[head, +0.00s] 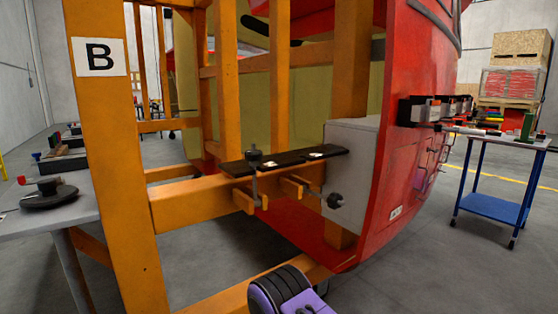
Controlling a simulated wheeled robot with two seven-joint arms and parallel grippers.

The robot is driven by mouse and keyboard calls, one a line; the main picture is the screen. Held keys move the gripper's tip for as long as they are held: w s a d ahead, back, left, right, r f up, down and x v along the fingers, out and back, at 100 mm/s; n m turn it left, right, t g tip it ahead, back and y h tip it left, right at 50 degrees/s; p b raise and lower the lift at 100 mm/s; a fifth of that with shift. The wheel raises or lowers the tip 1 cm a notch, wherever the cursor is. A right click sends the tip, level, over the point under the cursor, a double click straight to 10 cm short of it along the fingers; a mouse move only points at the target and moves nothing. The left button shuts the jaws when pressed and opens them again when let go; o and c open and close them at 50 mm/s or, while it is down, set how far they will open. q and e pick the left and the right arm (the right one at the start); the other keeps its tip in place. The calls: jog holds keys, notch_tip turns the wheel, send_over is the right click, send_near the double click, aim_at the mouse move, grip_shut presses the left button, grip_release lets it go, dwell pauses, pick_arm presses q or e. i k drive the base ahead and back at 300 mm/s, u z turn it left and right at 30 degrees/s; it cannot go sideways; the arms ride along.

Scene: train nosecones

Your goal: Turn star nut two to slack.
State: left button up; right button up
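A dark knob (254,154), which looks like a star nut, stands upright on a threaded rod at a black clamp bar (290,158) on the orange frame. A second dark knob (334,201) sits lower right, at the end of a horizontal rod beside a grey block (350,150). Small white labels lie on the bar, too small to read, so I cannot tell which knob is number two. Neither of my grippers is in view, and nothing is seen touching either knob.
An orange frame post (110,180) marked B stands close at left, with a grey table (60,205) behind it. The red nosecone shell (395,190) curves at right. A blue cart (492,207) stands farther right. A purple and black part (285,290) shows at bottom centre.

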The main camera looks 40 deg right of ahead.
aim_at(253, 158)
jog(key=z, duration=1.55)
